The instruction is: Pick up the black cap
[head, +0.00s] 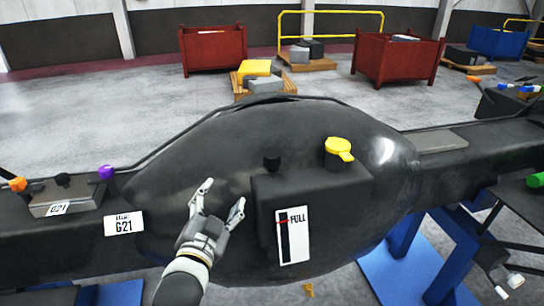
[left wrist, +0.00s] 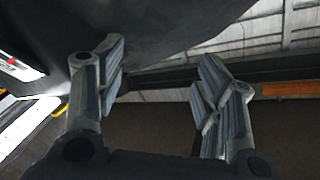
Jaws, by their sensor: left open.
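A black cap (head: 272,160) stands upright on top of the black box on the large dark casting (head: 160,195) in the head view. A second small black cap or knob (head: 63,179) sits between an orange and a purple one on the left box; which one the task means I cannot tell. My left gripper (head: 222,195) is open and empty, in front of the casting, lower left of the cap on the box and apart from it. In the left wrist view the open fingers (left wrist: 162,72) have nothing between them; no cap shows there. My right gripper is not in view.
A yellow cap (head: 339,150) stands right of the black cap. A white FULL gauge label (head: 293,234) is on the box front. A G21 plate (head: 124,223) is at left. Red bins (head: 213,50) and pallets stand on the floor behind. Green cap (head: 536,180) at the right edge.

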